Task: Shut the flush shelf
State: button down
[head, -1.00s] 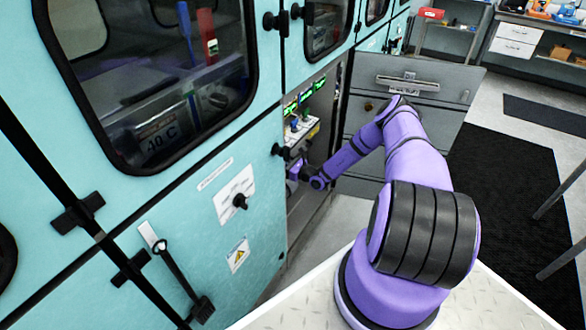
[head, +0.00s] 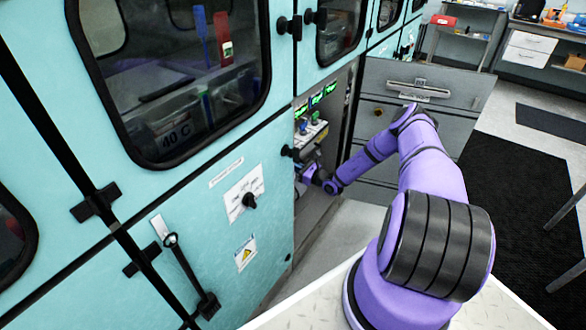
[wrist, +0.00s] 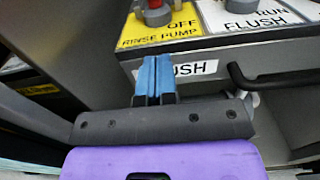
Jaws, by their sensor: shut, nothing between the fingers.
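The flush shelf (wrist: 275,52) is a grey pull-out ledge with a "FLUSH" label on its front and a black bar handle (wrist: 285,78) to the right. Its top carries a yellow rinse pump plate and a white flush plate with knobs. In the head view the shelf (head: 311,134) shows small inside the open cabinet bay. My gripper (wrist: 155,62) is shut and empty, its blue fingertips together in front of the shelf front, covering the label's left end. Whether they touch it I cannot tell. In the head view the fingertips are hidden.
A grey door panel (head: 425,98) stands open to the right of the bay. The teal cabinet front (head: 150,215) with black knobs and latches borders it on the left. A black floor mat (head: 510,190) lies to the right.

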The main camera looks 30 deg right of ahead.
jog(key=v, duration=1.1)
jog(key=shift+s+f, duration=0.1)
